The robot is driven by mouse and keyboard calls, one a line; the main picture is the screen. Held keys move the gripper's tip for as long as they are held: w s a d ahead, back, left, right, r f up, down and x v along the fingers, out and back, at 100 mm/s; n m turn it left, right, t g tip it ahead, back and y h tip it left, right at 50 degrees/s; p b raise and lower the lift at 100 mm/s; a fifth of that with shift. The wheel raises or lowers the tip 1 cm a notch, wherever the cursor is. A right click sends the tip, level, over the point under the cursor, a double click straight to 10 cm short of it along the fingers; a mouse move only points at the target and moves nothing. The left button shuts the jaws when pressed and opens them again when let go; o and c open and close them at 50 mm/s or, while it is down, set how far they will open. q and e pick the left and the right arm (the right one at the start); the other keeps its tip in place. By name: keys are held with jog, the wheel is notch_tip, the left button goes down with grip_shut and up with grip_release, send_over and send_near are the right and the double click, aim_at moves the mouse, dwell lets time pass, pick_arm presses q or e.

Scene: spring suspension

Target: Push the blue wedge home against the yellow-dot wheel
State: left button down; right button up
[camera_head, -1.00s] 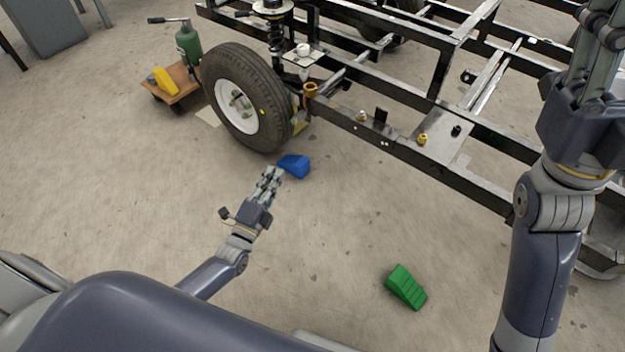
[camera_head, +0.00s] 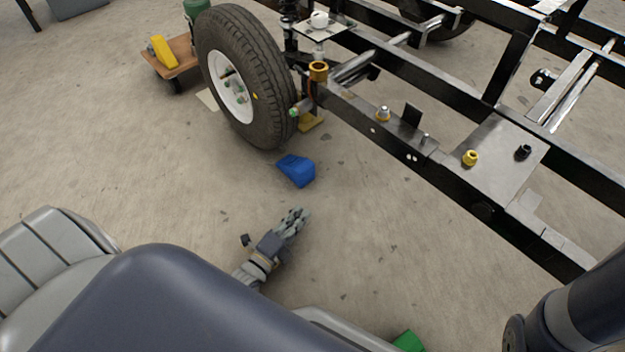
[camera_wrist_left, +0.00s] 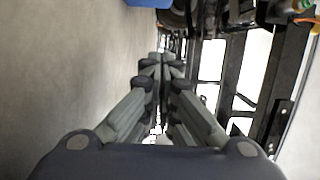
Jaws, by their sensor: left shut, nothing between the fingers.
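The blue wedge (camera_head: 297,171) lies on the floor just in front of the yellow-dot wheel (camera_head: 262,85), close to the foot of its tyre. I cannot tell whether they touch. My right gripper is out of view.
The black steel frame (camera_head: 455,190) fills the right side. A yellow block (camera_head: 311,122) sits behind the wheel. A wooden dolly (camera_head: 178,62) with a yellow wedge stands at the back left. A green wedge (camera_head: 408,341) lies at the bottom edge. The floor around my left gripper is clear.

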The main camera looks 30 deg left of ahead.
aim_at(301, 170)
pick_arm(q)
jog(key=w+b, duration=0.2)
jog(key=w, duration=0.1)
jog(key=w+b, duration=0.2)
jog(key=w, duration=0.1)
jog(key=w+d+b, duration=0.1)
jog(key=w+b, duration=0.1)
jog(key=w, duration=0.2)
jog(key=shift+w+f, duration=0.1)
jog(key=shift+f, duration=0.1)
jog(key=shift+w+a+b, duration=0.25)
jog(key=shift+a+b, duration=0.75)
jog(key=shift+a, duration=0.2)
jog(key=shift+w+a+r+b, duration=0.15)
jog(key=shift+a+b, duration=0.1)
jog(key=shift+a, duration=0.1)
jog(key=shift+w+a+r+b, duration=0.1)
jog(key=shift+w+a+b, duration=0.05)
jog(key=shift+a+b, duration=0.15)
